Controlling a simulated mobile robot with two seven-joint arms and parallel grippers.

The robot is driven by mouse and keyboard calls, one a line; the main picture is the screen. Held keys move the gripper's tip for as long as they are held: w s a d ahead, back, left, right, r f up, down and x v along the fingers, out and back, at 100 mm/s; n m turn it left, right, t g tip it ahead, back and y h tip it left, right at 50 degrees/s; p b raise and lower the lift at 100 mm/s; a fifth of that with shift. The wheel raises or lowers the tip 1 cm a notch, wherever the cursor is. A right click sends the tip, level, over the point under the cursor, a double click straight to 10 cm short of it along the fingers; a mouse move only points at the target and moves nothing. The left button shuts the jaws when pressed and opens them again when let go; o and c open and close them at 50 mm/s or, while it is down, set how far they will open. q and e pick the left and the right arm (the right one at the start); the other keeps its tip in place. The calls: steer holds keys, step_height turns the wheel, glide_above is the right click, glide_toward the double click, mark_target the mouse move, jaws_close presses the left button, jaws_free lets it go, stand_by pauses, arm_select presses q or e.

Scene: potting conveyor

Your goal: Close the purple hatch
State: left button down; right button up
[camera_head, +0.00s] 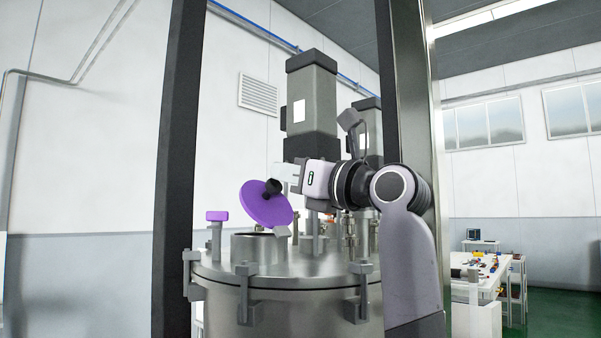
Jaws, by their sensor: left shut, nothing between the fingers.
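The purple hatch (262,209) is a round lid with a dark knob (273,186). It stands tilted open above a short round steel neck (256,248) on top of a steel vessel (330,266). A purple-topped post (217,216) stands on the vessel just left of the neck. My left gripper (283,178) is shut and empty, right of the hatch's upper edge and close to the knob. Whether it touches the hatch or the knob cannot be told. My right gripper is not in view.
Dark motor housings (312,100) rise behind the hatch. Clamps (243,283) ring the vessel's lid. Upright posts (180,150) frame the vessel at left and right. Fittings (350,235) stand right of the hatch. A white table (487,285) with small items is far right.

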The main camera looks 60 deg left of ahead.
mark_target(260, 186)
arm_select(q)
steer(key=x, duration=0.2)
steer(key=shift+a+f, duration=0.25)
steer(key=shift+a, duration=0.1)
steer(key=shift+s+a+p, duration=0.15)
steer(key=shift+a+p, duration=0.2)
steer(key=shift+p, duration=0.1)
steer(key=shift+s+a+f+t+h+p, duration=0.15)
steer(key=shift+a+t+h+p, duration=0.3)
steer(key=shift+h, duration=0.45)
steer(key=shift+s+a+f+h, duration=0.15)
steer(key=shift+a+h, duration=0.35)
steer(key=shift+h, duration=0.6)
steer(key=shift+a+f+p, duration=0.35)
steer(key=shift+a+f, duration=0.25)
steer(key=shift+s+a+f+t+h, duration=0.15)
steer(key=shift+a+f+t+h, duration=0.3)
steer(key=shift+h, duration=0.45)
